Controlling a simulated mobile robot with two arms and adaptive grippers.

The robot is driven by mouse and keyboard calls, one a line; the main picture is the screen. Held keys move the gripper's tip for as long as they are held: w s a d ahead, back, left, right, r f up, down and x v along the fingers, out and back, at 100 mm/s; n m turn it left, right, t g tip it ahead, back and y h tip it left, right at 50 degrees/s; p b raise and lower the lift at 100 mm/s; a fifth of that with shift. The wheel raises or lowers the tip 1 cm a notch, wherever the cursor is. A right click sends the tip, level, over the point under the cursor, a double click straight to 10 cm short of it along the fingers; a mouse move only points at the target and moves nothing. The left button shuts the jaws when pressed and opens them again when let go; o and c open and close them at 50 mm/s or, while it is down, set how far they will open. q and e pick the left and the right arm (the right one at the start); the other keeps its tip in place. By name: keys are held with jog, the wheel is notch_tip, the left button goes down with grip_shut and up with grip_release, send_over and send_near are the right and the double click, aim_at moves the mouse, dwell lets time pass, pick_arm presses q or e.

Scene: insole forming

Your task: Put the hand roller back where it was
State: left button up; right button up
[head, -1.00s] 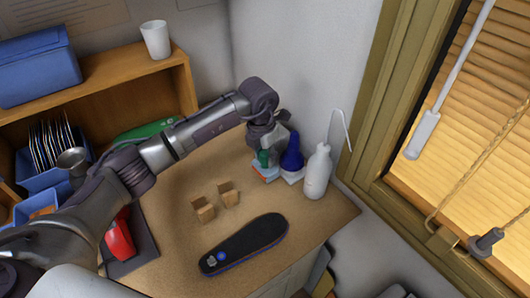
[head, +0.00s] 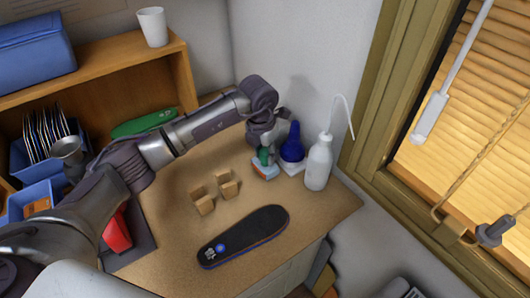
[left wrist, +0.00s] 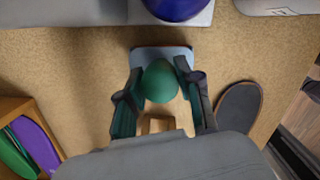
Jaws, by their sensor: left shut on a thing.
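My left gripper (head: 262,143) is over the back right of the worktop, its fingers closed around a green rounded knob (left wrist: 160,82). I take this green-knobbed tool to be the hand roller, though its rolling part is not clear. It also shows in the head view (head: 264,155), partly hidden by the fingers. Beneath or behind the knob is a small pale-blue block (head: 265,171) with an orange side; I cannot tell whether it is part of the tool. My right gripper is not in view.
A blue cone-shaped object (head: 291,144) on a white base and a white bottle (head: 318,163) stand close right. Two small wooden blocks (head: 203,200) and a dark insole (head: 243,237) lie in front. A wooden shelf (head: 180,80) stands left. Bare worktop lies around the insole.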

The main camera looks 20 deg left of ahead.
pick_arm(q)
jog(key=shift+f+b, duration=0.3)
jog(key=shift+b, duration=0.05)
dwell(0.4)
jog(key=o, duration=1.7)
jog(key=shift+o, duration=0.2)
jog(key=shift+r+p, duration=2.4)
jog(key=shift+r, duration=2.1)
jog(key=shift+f, duration=0.1)
